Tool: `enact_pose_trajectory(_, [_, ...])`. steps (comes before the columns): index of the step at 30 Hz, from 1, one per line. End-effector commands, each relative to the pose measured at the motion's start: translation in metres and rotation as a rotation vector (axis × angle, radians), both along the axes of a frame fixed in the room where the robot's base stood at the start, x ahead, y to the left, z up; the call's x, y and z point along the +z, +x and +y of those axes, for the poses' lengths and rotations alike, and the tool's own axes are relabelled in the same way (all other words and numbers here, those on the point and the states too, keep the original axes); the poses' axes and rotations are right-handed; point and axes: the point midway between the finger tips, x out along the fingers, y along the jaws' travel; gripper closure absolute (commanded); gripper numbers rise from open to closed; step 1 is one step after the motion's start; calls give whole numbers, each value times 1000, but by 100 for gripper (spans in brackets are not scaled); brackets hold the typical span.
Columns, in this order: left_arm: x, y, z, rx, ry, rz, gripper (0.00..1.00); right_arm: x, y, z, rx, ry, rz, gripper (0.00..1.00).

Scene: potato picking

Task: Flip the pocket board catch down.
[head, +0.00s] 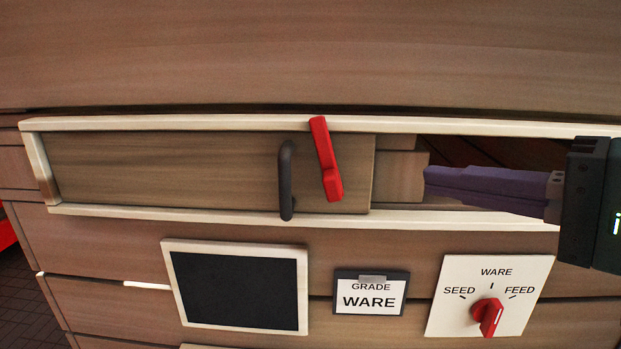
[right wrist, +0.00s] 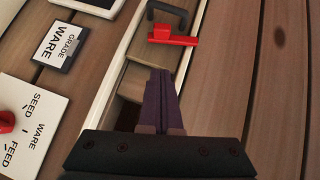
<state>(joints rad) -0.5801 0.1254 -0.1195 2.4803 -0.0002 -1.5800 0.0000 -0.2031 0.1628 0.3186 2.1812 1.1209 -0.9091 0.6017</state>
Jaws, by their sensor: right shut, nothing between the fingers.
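The pocket board (head: 200,170) is a wooden sliding panel with a dark bar handle (head: 286,180), set between pale rails. The red catch (head: 325,155) sits on the board just right of the handle. Its thicker end is low and its arm points up, leaning slightly left, with its tip over the upper rail. The catch also shows in the right wrist view (right wrist: 180,40). My right gripper (head: 428,181) is shut and empty, its purple fingers in front of the opening right of the board, apart from the catch. The fingers also show in the right wrist view (right wrist: 160,85). My left gripper is not in view.
The opening (head: 490,152) right of the board is dark inside. Below the lower rail (head: 300,217) are a black panel (head: 240,290), a GRADE WARE card (head: 370,299) and a plate with a red selector knob (head: 487,315). The space between fingers and catch is clear.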

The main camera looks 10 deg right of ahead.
Motion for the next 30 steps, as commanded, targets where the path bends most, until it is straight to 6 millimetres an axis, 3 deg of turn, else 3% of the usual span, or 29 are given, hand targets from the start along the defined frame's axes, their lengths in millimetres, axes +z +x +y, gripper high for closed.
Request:
enact_pose_trajectory(7, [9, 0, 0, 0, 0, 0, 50, -8, 44, 26, 3, 4, 0, 100])
enact_pose_trajectory(15, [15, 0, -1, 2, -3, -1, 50, -18, 51, 56, 1, 0, 1, 100])
enact_pose_trajectory(27, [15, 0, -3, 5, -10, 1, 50, -20, 51, 59, 1, -2, 0, 100])
enact_pose_trajectory(30, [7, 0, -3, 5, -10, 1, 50, -25, 52, 60, 0, 18, -5, 100])
